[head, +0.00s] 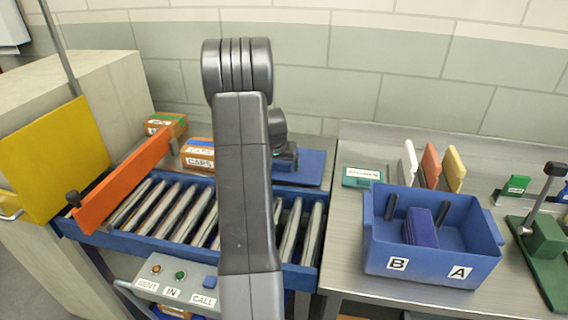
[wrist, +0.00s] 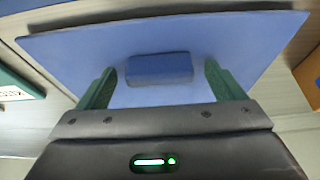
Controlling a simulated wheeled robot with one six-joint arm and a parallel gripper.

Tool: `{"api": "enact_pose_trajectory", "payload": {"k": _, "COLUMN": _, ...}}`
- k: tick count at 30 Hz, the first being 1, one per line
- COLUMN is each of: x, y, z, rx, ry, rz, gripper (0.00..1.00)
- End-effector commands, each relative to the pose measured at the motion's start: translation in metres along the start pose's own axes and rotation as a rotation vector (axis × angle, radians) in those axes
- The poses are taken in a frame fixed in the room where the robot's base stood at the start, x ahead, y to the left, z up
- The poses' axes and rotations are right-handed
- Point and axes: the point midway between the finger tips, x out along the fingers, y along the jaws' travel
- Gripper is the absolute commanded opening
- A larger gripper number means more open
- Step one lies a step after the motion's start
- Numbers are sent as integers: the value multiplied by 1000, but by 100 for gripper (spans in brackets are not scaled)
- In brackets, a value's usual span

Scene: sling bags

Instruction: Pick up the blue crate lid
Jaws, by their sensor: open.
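The blue crate lid (head: 314,167) lies flat behind the roller conveyor, partly hidden by my arm in the head view. In the wrist view the lid (wrist: 240,40) fills the upper part, with a raised blue block handle (wrist: 160,69) at its middle. My gripper (wrist: 160,76) is open, with one green finger on each side of the handle and a gap on both sides. In the head view my gripper (head: 286,158) is over the lid, its fingers mostly hidden. I cannot tell how far the fingertips are above the lid.
A blue crate (head: 432,245) marked B and A stands on the right bench, with dark pieces inside. A green labelled block (head: 362,177) sits right of the lid. Left are the roller conveyor (head: 170,210), an orange bar (head: 124,180) and a CAPS box (head: 199,153).

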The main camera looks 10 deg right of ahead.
Motion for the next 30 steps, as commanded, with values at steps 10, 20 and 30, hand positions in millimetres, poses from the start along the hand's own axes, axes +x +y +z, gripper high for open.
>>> {"api": "enact_pose_trajectory", "payload": {"k": 10, "x": 0, "y": 0, "z": 0, "rx": 0, "ry": 0, "rz": 0, "gripper": 40}}
{"api": "enact_pose_trajectory", "payload": {"k": 20, "x": -6, "y": 0, "z": -3, "rx": 1, "ry": 2, "rz": 0, "gripper": 37}}
{"api": "enact_pose_trajectory", "payload": {"k": 30, "x": -65, "y": 0, "z": -28, "rx": 1, "ry": 5, "rz": -2, "gripper": 37}}
